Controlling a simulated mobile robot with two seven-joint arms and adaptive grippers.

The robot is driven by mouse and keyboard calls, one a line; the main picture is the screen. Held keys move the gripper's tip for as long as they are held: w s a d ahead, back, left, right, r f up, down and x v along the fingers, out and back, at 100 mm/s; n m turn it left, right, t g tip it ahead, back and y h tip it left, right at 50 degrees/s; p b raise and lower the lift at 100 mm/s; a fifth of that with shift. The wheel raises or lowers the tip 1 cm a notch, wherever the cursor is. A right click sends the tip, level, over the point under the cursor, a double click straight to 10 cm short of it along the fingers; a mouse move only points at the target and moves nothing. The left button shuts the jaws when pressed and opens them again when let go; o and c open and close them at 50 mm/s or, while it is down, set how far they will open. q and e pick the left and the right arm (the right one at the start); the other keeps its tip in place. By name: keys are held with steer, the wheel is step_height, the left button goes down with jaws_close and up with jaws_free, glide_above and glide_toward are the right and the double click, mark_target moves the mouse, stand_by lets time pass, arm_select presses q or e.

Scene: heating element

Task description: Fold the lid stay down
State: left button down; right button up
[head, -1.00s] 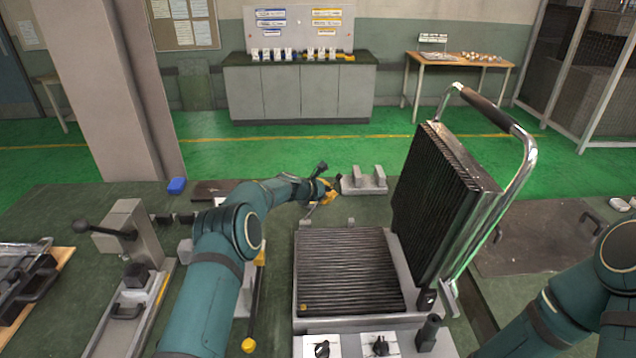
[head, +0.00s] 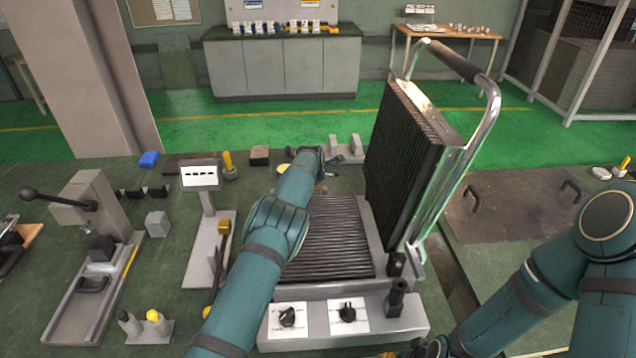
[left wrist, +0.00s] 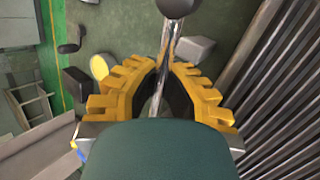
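In the left wrist view, a shiny metal rod with a dark ball knob (left wrist: 176,6) runs between the two yellow fingers of my left gripper (left wrist: 165,72). It may be the lid stay, but I cannot be sure. The fingertips are close to the rod on both sides; whether they press on it is unclear. In the head view my left arm hides this gripper and the rod, behind the grill's lower plate. The ribbed grill lid (head: 405,150) stands raised, with its tubular handle (head: 455,62) at the top. My right gripper (head: 425,350) is only partly visible at the bottom edge.
The ribbed lower plate (head: 335,245) lies partly under my left arm. Two knobs (head: 288,316) are on the grill's front. A lever press (head: 90,215) and a stand with a display (head: 200,176) are at left. A flat panel with handles (head: 515,205) lies at right.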

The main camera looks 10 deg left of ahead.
arm_select(q)
steer(key=shift+s+d+f+y+b, duration=0.1)
steer(key=shift+f+y+b, duration=0.1)
steer(key=shift+f+b, duration=0.15)
steer(key=shift+s+d+f+y+b, duration=0.1)
steer(key=shift+f+y+b, duration=0.1)
steer(key=shift+f+b, duration=0.15)
steer(key=shift+w, duration=0.1)
steer(key=c, duration=1)
jaws_free()
steer(key=shift+r, duration=0.3)
steer(key=v, duration=1.2)
steer(key=shift+r, duration=0.1)
